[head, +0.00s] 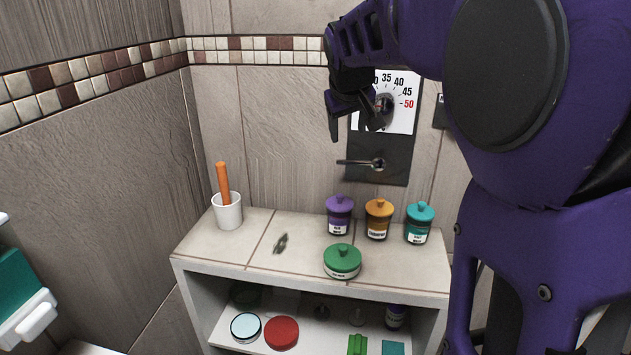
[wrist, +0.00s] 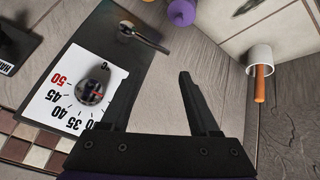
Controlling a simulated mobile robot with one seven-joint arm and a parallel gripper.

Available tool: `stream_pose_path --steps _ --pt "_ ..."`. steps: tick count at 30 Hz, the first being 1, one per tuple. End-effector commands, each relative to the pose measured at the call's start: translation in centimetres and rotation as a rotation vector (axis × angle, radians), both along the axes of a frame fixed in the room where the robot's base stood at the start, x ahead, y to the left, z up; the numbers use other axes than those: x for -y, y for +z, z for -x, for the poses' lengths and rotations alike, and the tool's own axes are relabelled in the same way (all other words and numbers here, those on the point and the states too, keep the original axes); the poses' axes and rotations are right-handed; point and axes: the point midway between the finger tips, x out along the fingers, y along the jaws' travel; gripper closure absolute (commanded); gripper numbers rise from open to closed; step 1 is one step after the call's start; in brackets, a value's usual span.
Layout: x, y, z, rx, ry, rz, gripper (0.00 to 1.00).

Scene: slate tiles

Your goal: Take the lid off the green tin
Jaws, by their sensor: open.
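The green tin (head: 342,268) is a low round tin near the front edge of the shelf top. Its green lid (head: 342,254), with a small knob, sits on it. My gripper (head: 355,130) is up high in front of the wall dial panel, above and behind the tin, and well apart from it. In the wrist view my gripper (wrist: 157,80) is open with nothing between its fingers. The green tin does not show in the wrist view.
Purple (head: 339,216), orange (head: 378,219) and teal (head: 419,223) lidded jars stand behind and right of the tin. A white cup (head: 228,211) with an orange stick stands at left. A wall panel (head: 394,155) has a dial and lever.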

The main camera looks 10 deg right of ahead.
Motion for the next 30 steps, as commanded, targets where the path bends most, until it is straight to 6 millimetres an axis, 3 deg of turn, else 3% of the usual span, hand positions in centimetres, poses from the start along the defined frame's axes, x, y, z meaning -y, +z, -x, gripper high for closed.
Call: stream_pose_path --steps 1,4,9,12,17,30 --pt "0.6 -2.2 1.2 -0.095 -0.035 -0.033 0.38" --pt "0.4 -5.2 3.8 -0.259 -0.073 -0.098 0.38" --pt "-0.4 -7.7 7.2 -0.450 -0.102 -0.182 0.38" --pt "-0.6 -8.4 8.2 -0.504 -0.108 -0.207 0.38" --pt "-0.9 -10.4 8.4 -0.528 -0.108 -0.217 0.38" --pt "-0.9 -19.2 7.3 -0.524 -0.108 -0.214 0.38"
